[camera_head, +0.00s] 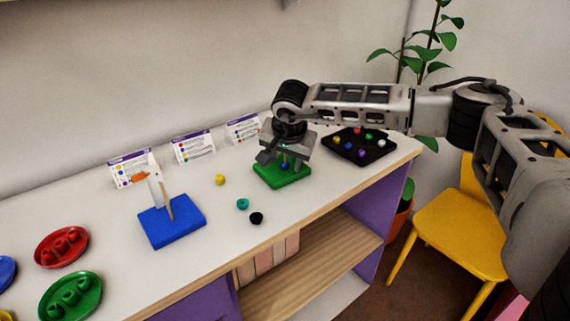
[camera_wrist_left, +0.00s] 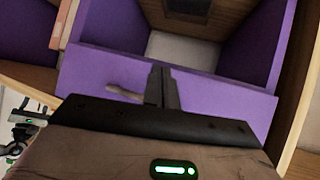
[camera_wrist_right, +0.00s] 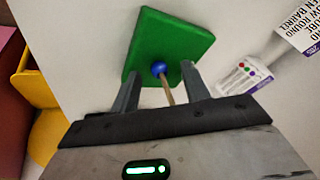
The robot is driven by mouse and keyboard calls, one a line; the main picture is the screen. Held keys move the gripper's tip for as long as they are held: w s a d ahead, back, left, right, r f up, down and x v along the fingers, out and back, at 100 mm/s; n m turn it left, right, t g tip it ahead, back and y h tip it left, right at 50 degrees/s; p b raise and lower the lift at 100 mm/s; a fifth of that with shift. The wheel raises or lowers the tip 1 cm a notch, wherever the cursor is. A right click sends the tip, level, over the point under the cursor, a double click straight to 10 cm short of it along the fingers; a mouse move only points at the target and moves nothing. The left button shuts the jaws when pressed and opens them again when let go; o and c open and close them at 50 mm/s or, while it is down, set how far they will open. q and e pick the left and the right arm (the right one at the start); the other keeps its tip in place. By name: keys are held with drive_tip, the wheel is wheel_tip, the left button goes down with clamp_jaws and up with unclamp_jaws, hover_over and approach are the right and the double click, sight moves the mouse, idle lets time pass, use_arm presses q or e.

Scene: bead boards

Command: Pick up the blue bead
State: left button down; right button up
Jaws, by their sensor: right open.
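The blue bead (camera_head: 284,166) sits low around a thin wooden peg on the green board (camera_head: 268,180). In the right wrist view the blue bead (camera_wrist_right: 158,68) shows at the foot of the peg (camera_wrist_right: 168,92), with the green board (camera_wrist_right: 165,35) behind it. My right gripper (camera_head: 283,157) is above the green board, open, and its fingers (camera_wrist_right: 160,76) stand on either side of the peg and bead with gaps. Whether they touch anything is not clear. My left gripper (camera_wrist_left: 163,84) is shut and empty, in front of a purple shelf unit; the head view does not show it.
Loose yellow (camera_head: 220,180), teal (camera_head: 242,203) and black (camera_head: 256,218) beads lie between the boards. A black tray (camera_head: 376,153) with several beads is to the right. Cards stand behind.

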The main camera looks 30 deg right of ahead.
drive_tip(key=shift+f, duration=0.2)
drive_tip(key=shift+c, duration=0.4)
clamp_jaws()
drive_tip(key=shift+r, duration=0.3)
wheel_tip(320, 180, up, 2)
drive_tip(key=shift+r, duration=0.1)
drive_tip(key=s+a+r+b, duration=0.2)
drive_tip(key=s+a+r, duration=0.7)
drive_tip(key=a+r, duration=0.1)
drive_tip(key=shift+a+r, duration=0.15)
drive_tip(key=shift+a, duration=0.25)
